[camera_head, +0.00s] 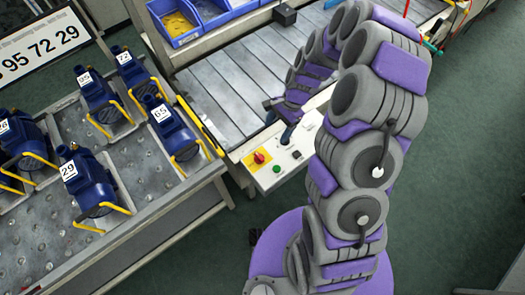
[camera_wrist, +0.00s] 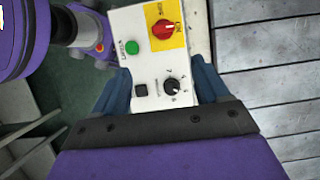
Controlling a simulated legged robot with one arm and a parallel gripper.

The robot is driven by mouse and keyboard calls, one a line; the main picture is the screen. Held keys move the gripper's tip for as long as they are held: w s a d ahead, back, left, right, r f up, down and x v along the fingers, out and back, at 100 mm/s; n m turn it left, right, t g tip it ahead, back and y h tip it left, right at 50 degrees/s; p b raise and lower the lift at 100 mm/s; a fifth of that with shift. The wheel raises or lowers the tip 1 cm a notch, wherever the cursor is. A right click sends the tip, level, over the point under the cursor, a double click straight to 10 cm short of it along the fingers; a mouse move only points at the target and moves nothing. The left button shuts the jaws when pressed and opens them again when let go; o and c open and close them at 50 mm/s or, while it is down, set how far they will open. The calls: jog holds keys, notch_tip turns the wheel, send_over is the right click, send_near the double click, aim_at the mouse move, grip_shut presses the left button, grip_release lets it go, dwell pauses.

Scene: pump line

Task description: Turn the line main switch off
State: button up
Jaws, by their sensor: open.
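The line main switch is a red rotary knob on a yellow plate (camera_head: 259,158), at the left end of a white control box (camera_head: 270,175). In the wrist view the red knob (camera_wrist: 163,29) is near the top; its exact setting is too small to read surely. My gripper (camera_head: 279,126) is over the control box, beside the switch. In the wrist view my gripper (camera_wrist: 158,70) is open, its blue fingers either side of the box's lower part, with nothing held. The red knob lies beyond the fingertips, apart from them.
The box also carries a green button (camera_wrist: 131,47), a black square button (camera_wrist: 140,90) and a black selector knob (camera_wrist: 172,87). A slatted conveyor (camera_head: 225,95) runs behind the box. A table with several numbered blue pumps (camera_head: 92,185) stands left. Green floor (camera_head: 465,160) is clear at right.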

send_over(260, 156)
jog(key=w, duration=0.1)
jog(key=f, duration=0.5)
jog(key=d+f+b, duration=0.1)
jog(key=f, duration=0.2)
jog(key=shift+w+f, duration=0.1)
jog(key=shift+w, duration=0.1)
jog(key=f, duration=0.3)
jog(key=shift+s+f, duration=0.35)
jog(key=shift+s, duration=0.05)
jog(key=shift+s+d+f, duration=0.1)
jog(key=shift+f, duration=0.6)
jog(key=shift+a, duration=0.8)
jog(key=shift+f, duration=0.1)
jog(key=shift+c, duration=1.4)
jog(key=shift+d, duration=0.6)
jog(key=c, duration=0.4)
jog(key=shift+s+a, duration=0.1)
jog(key=shift+a, duration=0.05)
jog(key=c, duration=0.4)
